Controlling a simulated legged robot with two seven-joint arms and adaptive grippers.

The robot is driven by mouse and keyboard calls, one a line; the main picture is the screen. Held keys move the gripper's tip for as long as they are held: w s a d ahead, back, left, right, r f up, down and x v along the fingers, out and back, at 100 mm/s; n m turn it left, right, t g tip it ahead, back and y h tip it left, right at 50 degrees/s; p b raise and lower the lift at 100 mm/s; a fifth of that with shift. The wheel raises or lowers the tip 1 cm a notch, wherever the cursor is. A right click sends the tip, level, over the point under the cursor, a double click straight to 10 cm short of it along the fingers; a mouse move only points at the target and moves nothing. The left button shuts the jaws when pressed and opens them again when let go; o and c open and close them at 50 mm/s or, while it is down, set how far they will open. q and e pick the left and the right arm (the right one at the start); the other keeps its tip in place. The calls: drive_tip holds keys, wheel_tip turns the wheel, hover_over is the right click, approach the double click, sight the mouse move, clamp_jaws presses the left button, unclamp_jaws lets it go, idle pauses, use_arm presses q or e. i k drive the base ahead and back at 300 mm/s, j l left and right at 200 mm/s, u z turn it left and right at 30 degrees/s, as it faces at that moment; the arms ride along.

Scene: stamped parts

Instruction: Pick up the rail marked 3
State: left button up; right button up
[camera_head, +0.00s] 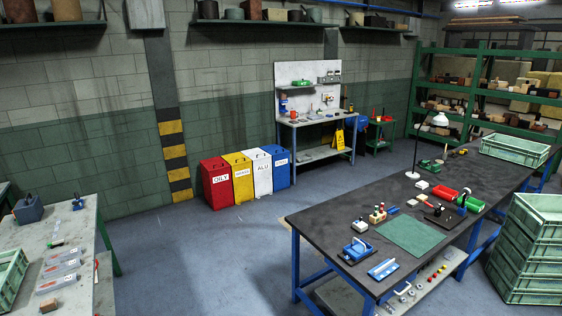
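Several grey, bar-like pieces with small red marks lie roughly parallel on the left table; they look like rails. One lies towards the back (66,253), one in the middle (62,268) and one nearer me (58,283). Their marks are too small to read, so I cannot tell which is the rail marked 3. Neither of my grippers is in view.
The left table (86,222) also holds a green crate (6,285) and a blue-grey box (28,210). A dark workbench (330,215) with a green mat (412,236) stands at right, beside stacked crates (530,270). Open floor (215,265) lies between the tables.

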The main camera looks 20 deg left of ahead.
sight(53, 270)
drive_tip(key=i+j+u, duration=0.4)
drive_tip(key=i, duration=0.15)
drive_tip(key=i+u, duration=0.8)
drive_tip(key=i, duration=0.3)
drive_tip(key=i+l+u, duration=0.4)
drive_tip(key=i, duration=0.15)
drive_tip(key=j, duration=0.1)
